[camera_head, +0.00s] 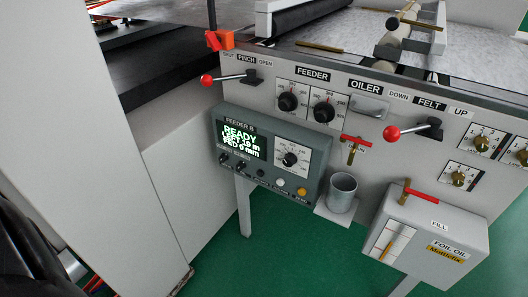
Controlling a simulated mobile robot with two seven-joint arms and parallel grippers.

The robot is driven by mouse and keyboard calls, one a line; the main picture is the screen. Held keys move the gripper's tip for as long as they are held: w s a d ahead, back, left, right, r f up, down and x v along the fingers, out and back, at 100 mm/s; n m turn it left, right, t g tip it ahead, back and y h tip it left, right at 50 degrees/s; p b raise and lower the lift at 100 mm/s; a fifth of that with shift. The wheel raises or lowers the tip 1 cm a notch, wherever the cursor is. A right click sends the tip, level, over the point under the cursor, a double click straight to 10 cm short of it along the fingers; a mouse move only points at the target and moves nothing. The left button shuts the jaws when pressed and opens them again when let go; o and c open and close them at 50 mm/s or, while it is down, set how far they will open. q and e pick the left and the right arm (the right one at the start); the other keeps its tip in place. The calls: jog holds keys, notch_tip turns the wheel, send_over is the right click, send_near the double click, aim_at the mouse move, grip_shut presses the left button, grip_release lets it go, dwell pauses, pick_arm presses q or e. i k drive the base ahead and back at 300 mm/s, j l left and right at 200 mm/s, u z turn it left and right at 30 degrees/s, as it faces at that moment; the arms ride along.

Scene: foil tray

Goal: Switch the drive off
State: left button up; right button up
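The grey FEEDER control box (272,158) hangs on the front of the machine. Its lit display (240,143) reads READY in green, with smaller lines below, one looking like FED 0 mm. A black dial (290,159) sits right of the display. Small black knobs (232,162) sit under the display. A white button (279,182) and an orange button (301,191) are on the lower edge. The small labels there are too blurred to read, so I cannot tell which control is the drive's. Neither gripper is in view.
Red-knobbed levers stand out at PINCH (207,80) and FELT (392,133). Two FEEDER dials (288,101) are above the box. A metal cup (342,192) and a FOIL OIL tank (425,235) are at right. Green floor (290,260) is open below.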

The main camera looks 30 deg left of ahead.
aim_at(223, 157)
jog(key=u, duration=0.85)
